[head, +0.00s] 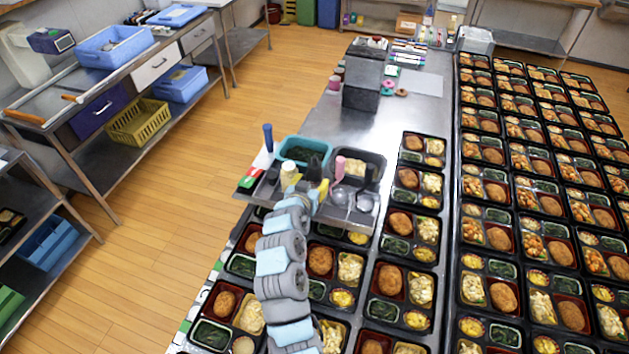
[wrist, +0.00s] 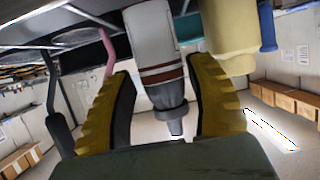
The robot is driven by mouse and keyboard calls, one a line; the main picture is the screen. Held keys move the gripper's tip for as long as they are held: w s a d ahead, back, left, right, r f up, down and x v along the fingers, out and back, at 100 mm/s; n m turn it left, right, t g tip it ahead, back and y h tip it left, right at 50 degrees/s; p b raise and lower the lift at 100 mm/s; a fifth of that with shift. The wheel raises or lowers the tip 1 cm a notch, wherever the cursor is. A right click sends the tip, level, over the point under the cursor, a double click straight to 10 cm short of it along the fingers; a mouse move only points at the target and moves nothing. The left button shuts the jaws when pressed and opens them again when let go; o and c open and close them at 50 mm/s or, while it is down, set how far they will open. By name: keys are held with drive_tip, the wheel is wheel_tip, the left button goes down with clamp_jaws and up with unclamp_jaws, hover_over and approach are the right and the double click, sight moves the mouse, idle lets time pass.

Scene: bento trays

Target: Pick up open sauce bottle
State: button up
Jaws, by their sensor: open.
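The sauce bottle (wrist: 154,45) is white and grey with a brown band and a dark, narrow nozzle. In the wrist view it stands between the two yellow fingers of my gripper (wrist: 167,105). The gripper is open, with a gap visible on both sides of the nozzle. In the head view my gripper (head: 306,186) is at the small raised shelf, and the bottle is mostly hidden or too small to make out there.
A teal container (head: 281,143), a dark container (head: 376,158) and metal ladles (head: 364,202) crowd the shelf (head: 262,194). Filled bento trays (head: 428,252) cover the table below.

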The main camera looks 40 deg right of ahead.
sight(312, 183)
drive_tip(key=shift+w+d+f, duration=0.25)
drive_tip(key=shift+d+f, duration=0.1)
drive_tip(key=shift+x, duration=1.2)
drive_tip(key=c, duration=0.4)
drive_tip(key=shift+r, duration=0.1)
wheel_tip(312, 183, up, 18)
drive_tip(key=shift+b, duration=0.4)
